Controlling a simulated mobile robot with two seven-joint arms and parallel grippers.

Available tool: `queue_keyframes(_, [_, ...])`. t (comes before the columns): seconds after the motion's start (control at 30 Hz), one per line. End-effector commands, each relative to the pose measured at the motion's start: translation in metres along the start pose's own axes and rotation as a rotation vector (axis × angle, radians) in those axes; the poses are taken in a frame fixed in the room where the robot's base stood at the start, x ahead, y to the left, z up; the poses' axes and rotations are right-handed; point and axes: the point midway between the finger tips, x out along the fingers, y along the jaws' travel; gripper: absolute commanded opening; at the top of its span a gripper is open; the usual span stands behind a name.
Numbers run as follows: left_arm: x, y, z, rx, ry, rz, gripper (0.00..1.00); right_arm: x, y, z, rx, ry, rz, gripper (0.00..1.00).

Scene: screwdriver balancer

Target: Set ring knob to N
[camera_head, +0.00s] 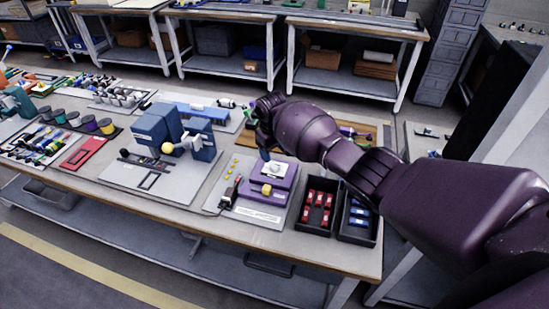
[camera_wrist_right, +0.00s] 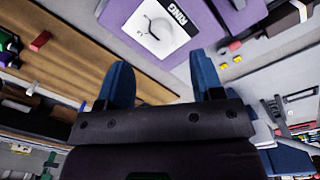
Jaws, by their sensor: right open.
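The ring knob (camera_wrist_right: 160,27) is a round white knob on a white plate, beside a black strip reading RING. It sits on a purple block (camera_head: 285,180), where the pale knob (camera_head: 274,168) also shows in the head view. Its setting is too small to read, and I cannot make out the N mark. My right gripper (camera_wrist_right: 165,80) is open and empty, its two blue fingers spread apart just short of the knob plate in the wrist view. In the head view this gripper (camera_head: 263,140) is above and behind the block. My left gripper is not in view.
A yellow knob (camera_head: 267,189) is on the block's front. Black bins of red parts (camera_head: 317,205) and blue parts (camera_head: 358,218) stand at its right. A blue fixture (camera_head: 152,131) with a yellow ball (camera_head: 167,148) stands at its left. A wooden board lies behind.

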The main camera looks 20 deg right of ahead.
Motion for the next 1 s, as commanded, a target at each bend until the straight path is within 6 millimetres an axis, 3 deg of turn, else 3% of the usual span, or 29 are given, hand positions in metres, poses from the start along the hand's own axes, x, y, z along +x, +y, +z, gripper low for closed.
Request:
queue_keyframes(0.1, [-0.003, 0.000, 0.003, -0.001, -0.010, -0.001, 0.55, -0.021, 0.001, 0.000, 0.000, 0.002, 0.001, 0.61])
queue_keyframes(0.33, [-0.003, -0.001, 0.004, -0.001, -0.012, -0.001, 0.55, -0.041, 0.000, 0.000, 0.000, 0.000, 0.000, 0.61])
queue_keyframes(0.87, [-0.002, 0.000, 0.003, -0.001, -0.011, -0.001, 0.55, -0.043, 0.000, 0.000, 0.000, 0.001, 0.000, 0.61])
queue_keyframes(1.0, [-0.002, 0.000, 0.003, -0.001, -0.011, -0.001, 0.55, -0.043, 0.001, -0.008, 0.001, 0.052, 0.004, 0.61])
